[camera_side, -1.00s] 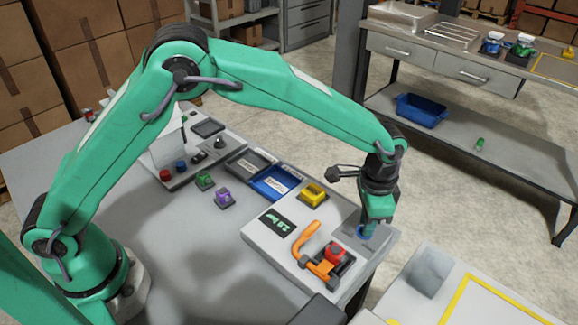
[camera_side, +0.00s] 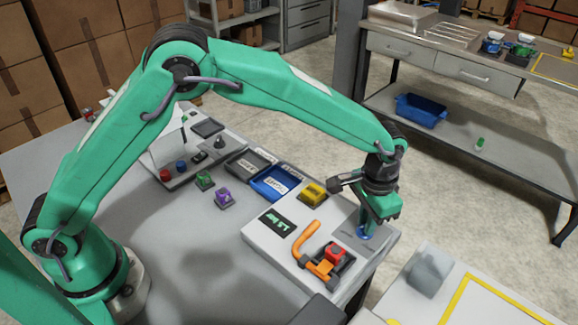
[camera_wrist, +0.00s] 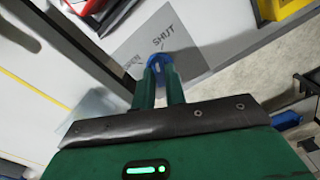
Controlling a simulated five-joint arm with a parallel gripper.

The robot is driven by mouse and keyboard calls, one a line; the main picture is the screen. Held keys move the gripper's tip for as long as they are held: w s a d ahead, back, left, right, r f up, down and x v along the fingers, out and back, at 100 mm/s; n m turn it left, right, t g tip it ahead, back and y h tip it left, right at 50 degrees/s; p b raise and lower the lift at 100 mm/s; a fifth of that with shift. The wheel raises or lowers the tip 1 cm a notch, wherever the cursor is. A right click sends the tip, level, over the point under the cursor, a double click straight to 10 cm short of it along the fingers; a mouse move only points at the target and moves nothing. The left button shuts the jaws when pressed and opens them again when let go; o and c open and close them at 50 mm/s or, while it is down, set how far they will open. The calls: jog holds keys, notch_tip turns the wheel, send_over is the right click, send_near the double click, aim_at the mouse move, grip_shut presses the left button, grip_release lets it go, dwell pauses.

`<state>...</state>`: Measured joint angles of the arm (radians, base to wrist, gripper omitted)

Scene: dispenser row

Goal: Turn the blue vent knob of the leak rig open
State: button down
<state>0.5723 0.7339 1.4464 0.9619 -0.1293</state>
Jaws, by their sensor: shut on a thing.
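The blue vent knob (camera_side: 366,237) sits on a grey plate (camera_side: 352,238) at the right end of the white leak rig (camera_side: 262,238). My gripper (camera_side: 367,229) points down over it, shut on the knob, with the fingers hiding part of it. In the wrist view the knob (camera_wrist: 158,61) shows between my two green fingertips (camera_wrist: 160,78). The grey plate there (camera_wrist: 140,45) carries the word SHUT above the knob and a partly readable word, likely OPEN, to its left. I cannot tell exactly where the knob points.
The rig also bears an orange lever (camera_side: 306,240), a red part (camera_side: 335,252), a yellow part (camera_side: 312,193) and a dark display (camera_side: 279,222) with green marks. A blue tray (camera_side: 275,183) lies behind. A white surface with a yellow outline (camera_side: 480,300) is at the lower right.

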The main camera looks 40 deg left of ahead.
jog(key=n, duration=0.7)
jog(key=shift+r, duration=0.1)
jog(key=n, duration=0.7)
dwell(0.4)
jog(key=c, duration=1.4)
grip_release()
jog(key=shift+c, duration=0.2)
jog(key=shift+r, duration=0.1)
notch_tip(320, 180, up, 7)
jog(key=shift+r, duration=0.3)
